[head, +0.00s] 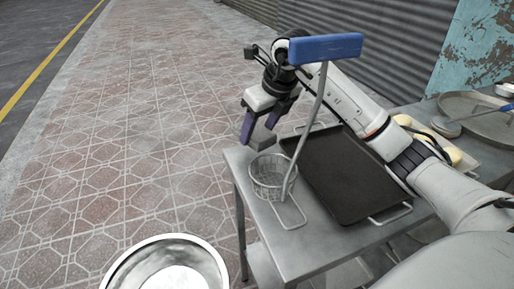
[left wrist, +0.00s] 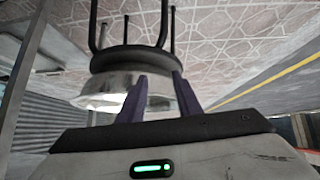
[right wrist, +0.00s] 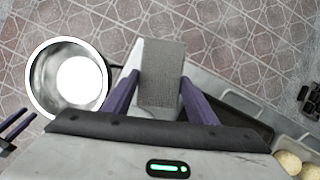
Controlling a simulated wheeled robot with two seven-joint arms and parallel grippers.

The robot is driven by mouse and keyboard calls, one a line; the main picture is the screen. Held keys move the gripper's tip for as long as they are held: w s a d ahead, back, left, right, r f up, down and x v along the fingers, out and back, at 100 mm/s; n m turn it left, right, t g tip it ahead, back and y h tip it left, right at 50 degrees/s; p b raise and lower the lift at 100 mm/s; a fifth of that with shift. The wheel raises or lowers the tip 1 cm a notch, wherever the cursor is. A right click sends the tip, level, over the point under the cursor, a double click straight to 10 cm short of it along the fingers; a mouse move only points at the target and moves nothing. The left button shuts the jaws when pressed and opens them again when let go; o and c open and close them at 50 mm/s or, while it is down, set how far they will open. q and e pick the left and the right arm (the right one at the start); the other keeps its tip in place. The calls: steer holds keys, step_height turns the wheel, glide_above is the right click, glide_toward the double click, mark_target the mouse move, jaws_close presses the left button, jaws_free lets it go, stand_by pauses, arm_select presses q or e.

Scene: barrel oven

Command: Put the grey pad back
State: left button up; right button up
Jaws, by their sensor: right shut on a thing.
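The grey pad (right wrist: 161,75) is a flat, rough-textured block between the purple fingers of my right gripper (right wrist: 160,100) in the right wrist view. In the head view my right gripper (head: 265,115) holds the pad (head: 247,129) near the table's far left corner. A wire basket (head: 270,178) stands on the table near this corner, with a tall grey handle rising from it to a blue head (head: 325,48). My left gripper (left wrist: 158,95) shows in the left wrist view with its fingers apart and nothing between them; it is outside the head view.
A dark rectangular tray (head: 345,170) lies on the metal table (head: 305,250), right of the basket. My right arm passes over the table. A shiny metal bowl (head: 195,251) stands off the table at lower left. Pale rounded items and a round pan (head: 480,112) lie farther right.

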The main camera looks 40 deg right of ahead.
steer(key=shift+f, duration=2.6)
steer(key=o, duration=1.1)
steer(key=v, duration=1.2)
steer(key=shift+p, duration=0.3)
steer(key=shift+w+r, duration=0.1)
